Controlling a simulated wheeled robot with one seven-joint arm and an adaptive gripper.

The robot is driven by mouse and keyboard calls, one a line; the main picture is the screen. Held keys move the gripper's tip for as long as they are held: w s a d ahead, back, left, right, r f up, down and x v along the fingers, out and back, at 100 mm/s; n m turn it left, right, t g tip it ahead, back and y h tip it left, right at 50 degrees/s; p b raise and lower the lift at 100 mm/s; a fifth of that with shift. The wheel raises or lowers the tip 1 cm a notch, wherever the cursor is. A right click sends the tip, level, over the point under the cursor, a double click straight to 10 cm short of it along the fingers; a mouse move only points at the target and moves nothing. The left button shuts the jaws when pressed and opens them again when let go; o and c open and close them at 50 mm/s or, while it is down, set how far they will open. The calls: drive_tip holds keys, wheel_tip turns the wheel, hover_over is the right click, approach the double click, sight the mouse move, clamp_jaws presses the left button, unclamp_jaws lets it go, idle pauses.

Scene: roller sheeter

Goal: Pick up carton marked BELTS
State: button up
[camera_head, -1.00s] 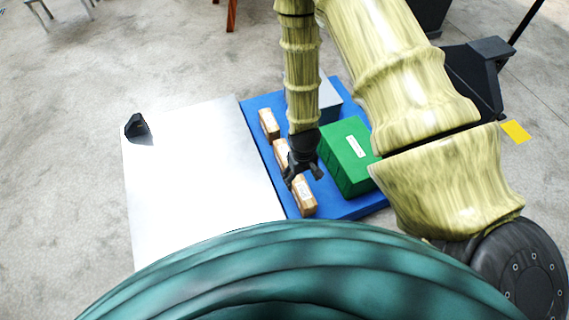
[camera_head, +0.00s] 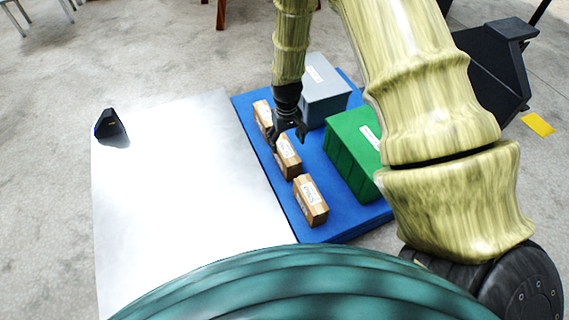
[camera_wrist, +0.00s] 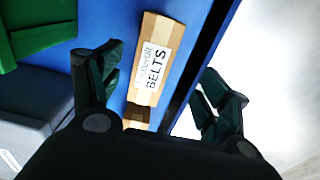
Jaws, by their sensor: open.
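The carton marked BELTS (camera_wrist: 155,65) is brown with a white label, readable in the wrist view. It lies ahead of my gripper (camera_wrist: 160,85), roughly in line with the gap between the spread fingers and not gripped. In the head view it appears to be the middle carton (camera_head: 288,160) of a row of three on a blue platform (camera_head: 335,220). My gripper (camera_head: 288,136) is open and empty there, above the far and middle cartons, hiding part of each.
A near carton (camera_head: 310,200) and a far carton (camera_head: 263,115) flank the middle one. A green box (camera_head: 350,150) and a grey box (camera_head: 325,92) stand to the right. A white tabletop (camera_head: 180,180) adjoins on the left, with a black object (camera_head: 111,128) at its far corner.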

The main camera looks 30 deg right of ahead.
sight(285, 149)
drive_tip(key=shift+w+d+f+b, duration=0.1)
drive_tip(key=shift+w+f+b, duration=0.3)
drive_tip(key=shift+w, duration=0.2)
drive_tip(key=shift+w+d+f+b, duration=0.1)
drive_tip(key=shift+w+f+b, duration=0.15)
drive_tip(key=shift+w+b, duration=0.25)
wheel_tip(285, 149, down, 5)
drive_tip(key=shift+d+f+b, duration=0.15)
drive_tip(key=shift+b, duration=1.05)
wheel_tip(285, 149, down, 5)
drive_tip(key=b, duration=0.4)
drive_tip(key=shift+d+f, duration=0.1)
drive_tip(key=shift+c, duration=0.2)
drive_tip(key=c, duration=1.3)
drive_tip(key=shift+c, duration=0.6)
drive_tip(key=shift+r, duration=0.2)
